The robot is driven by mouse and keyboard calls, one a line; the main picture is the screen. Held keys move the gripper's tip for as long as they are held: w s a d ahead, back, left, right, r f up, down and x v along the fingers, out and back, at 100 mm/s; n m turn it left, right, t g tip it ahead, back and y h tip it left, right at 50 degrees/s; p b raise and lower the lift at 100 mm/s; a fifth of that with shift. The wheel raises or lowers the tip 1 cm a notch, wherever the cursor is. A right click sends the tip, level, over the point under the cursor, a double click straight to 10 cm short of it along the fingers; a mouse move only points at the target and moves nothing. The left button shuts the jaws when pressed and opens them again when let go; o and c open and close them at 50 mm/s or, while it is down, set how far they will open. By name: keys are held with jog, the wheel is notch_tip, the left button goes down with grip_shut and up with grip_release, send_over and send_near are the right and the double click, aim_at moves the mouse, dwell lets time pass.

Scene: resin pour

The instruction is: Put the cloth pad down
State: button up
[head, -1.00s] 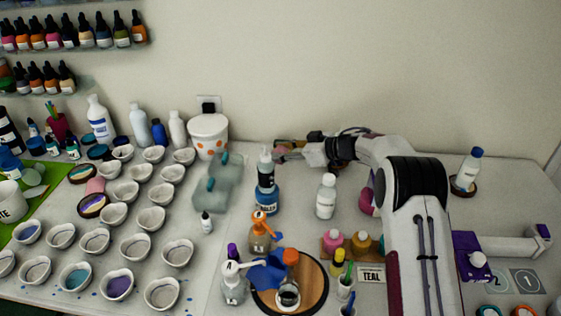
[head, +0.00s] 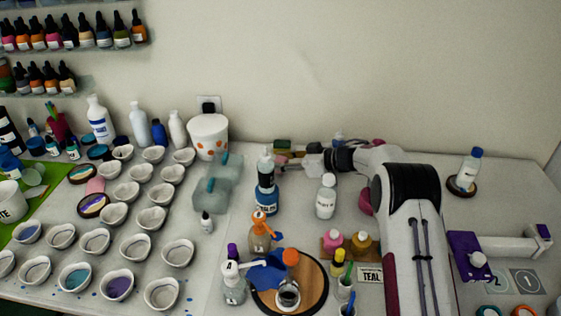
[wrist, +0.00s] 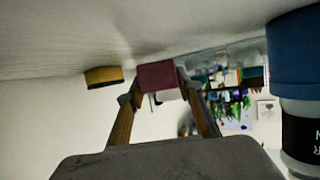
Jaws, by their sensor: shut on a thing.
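The cloth pad is a dark red block (wrist: 156,75) between my fingertips in the wrist view. My gripper (wrist: 158,88) is shut on it. The wrist view is upside down, with the pale table at the top; the pad looks at or close to the tabletop, and I cannot tell if it touches. In the head view my gripper (head: 285,161) is at the back of the table near the wall, behind the blue pump bottle. The pad shows there only as a small pinkish patch (head: 281,159).
A yellow and dark sponge-like block (wrist: 103,77) lies beside the pad; it looks green in the head view (head: 283,145). A blue bottle (wrist: 296,60) stands close by, also in the head view (head: 266,201). A white bottle (head: 326,197) stands in front of my arm.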

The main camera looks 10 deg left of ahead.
jog(key=shift+f, duration=0.6)
jog(key=o, duration=1.1)
jog(key=shift+r, duration=0.1)
jog(key=shift+d+r, duration=0.1)
jog(key=shift+r, duration=0.5)
jog(key=shift+v, duration=3.65)
